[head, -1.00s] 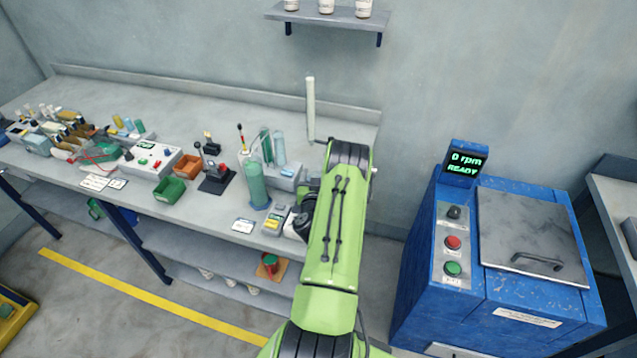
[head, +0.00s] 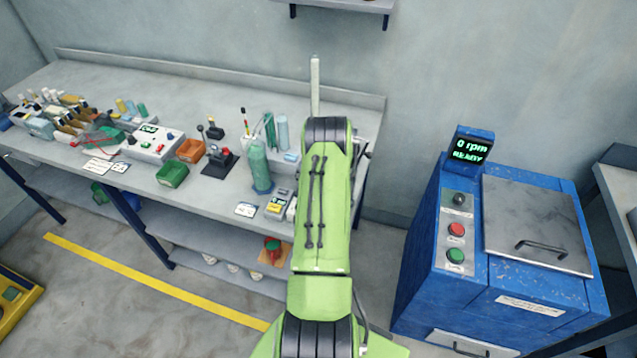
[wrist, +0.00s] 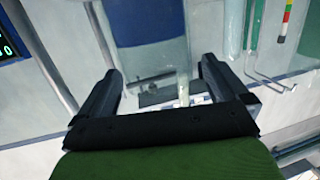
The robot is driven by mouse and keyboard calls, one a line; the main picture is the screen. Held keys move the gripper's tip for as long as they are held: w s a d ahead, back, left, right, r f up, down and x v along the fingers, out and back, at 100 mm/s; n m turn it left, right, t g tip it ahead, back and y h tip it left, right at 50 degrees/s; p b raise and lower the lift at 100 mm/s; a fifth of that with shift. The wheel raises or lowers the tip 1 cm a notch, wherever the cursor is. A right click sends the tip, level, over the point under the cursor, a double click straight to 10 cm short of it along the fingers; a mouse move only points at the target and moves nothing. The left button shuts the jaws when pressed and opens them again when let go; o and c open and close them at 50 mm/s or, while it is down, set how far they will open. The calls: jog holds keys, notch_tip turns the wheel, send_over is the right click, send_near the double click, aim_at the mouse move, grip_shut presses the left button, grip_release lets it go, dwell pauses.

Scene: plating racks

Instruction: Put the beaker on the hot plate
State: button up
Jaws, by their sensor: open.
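My gripper (wrist: 160,80) is open in the wrist view, with one dark finger on each side. A clear, glassy shape (wrist: 155,58) with a dark blue band above it shows between and beyond the fingers. It may be the beaker, but I cannot tell for sure, nor whether the fingers reach around it. In the head view my green arm stretches over the right end of the bench and hides my gripper. I cannot make out the beaker or the hot plate for certain there.
On the bench (head: 215,95), a tall green-tinted cylinder (head: 258,168) with a blue base stands left of my arm. A small device with a yellow panel (head: 276,206), a green bin (head: 172,174) and an orange bin (head: 190,150) are near. A blue machine (head: 420,250) stands right.

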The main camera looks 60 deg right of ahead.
jog(key=v, duration=0.9)
jog(key=shift+a, duration=0.35)
